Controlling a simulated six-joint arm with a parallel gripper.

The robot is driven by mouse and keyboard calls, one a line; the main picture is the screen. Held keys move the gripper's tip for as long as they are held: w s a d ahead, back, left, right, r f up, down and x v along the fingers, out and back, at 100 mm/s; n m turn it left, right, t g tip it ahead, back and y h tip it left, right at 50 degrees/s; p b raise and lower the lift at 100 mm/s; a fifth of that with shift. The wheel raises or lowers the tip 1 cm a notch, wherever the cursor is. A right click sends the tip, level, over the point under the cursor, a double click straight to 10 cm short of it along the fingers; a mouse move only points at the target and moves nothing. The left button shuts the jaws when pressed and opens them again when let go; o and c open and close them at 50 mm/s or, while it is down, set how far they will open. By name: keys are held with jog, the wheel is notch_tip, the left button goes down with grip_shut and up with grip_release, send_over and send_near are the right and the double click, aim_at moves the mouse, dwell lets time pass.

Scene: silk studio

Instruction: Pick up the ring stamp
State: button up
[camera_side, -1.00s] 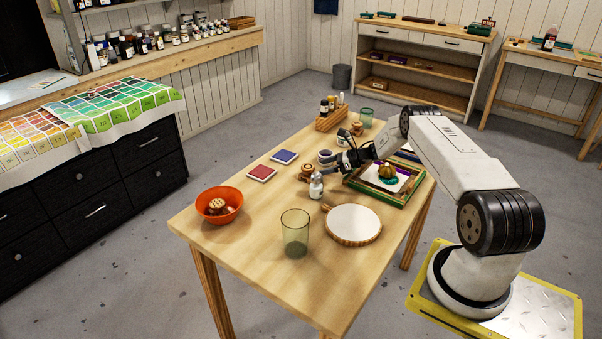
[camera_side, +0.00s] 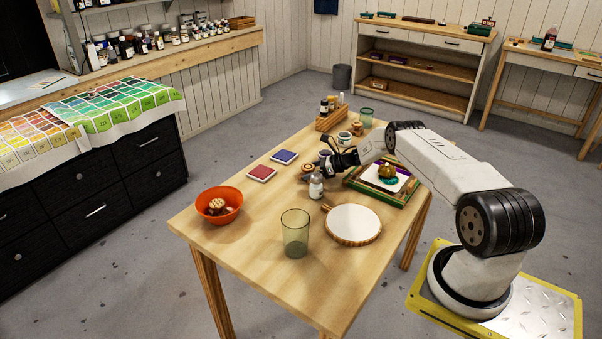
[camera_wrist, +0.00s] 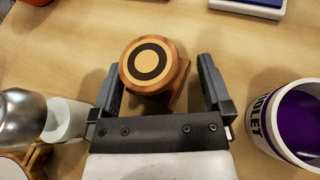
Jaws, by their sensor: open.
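The ring stamp (camera_wrist: 152,62) is in the wrist view, a round wooden piece with a dark ring around an orange centre on its upper face. It stands on the table between the fingers of my gripper (camera_wrist: 160,70), which are open on its left and right. The left finger is close to it; a gap shows at the right finger. I cannot tell if either touches. In the side view, my gripper (camera_side: 326,163) is low over the table, and the stamp (camera_side: 307,170) shows only partly beside it.
A violet paint jar (camera_wrist: 298,120) stands close to the right of my gripper in the wrist view; a bottle (camera_wrist: 22,118) stands to the left. Red (camera_side: 261,173) and blue (camera_side: 285,157) pads lie beyond. An orange bowl (camera_side: 232,207) and a glass (camera_side: 295,240) stand farther off.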

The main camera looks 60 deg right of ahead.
aim_at(313, 168)
dwell(0.4)
jog(key=c, duration=1)
jog(key=shift+c, duration=0.2)
jog(key=shift+r, duration=1.65)
jog(key=shift+s+a+r, duration=0.3)
jog(key=shift+s+r, duration=0.3)
jog(key=shift+r, duration=0.2)
jog(key=s+r, duration=0.1)
jog(key=s+a+r, duration=0.1)
jog(key=r, duration=0.1)
jog(key=s+a+r, duration=0.1)
jog(key=shift+s+r, duration=0.25)
jog(key=shift+s, duration=0.05)
jog(key=shift+c, duration=0.2)
jog(key=s+a+r, duration=0.3)
jog(key=s+a, duration=0.1)
jog(key=s, duration=0.3)
jog(key=shift+s+r, duration=0.25)
jog(key=shift+r, duration=0.05)
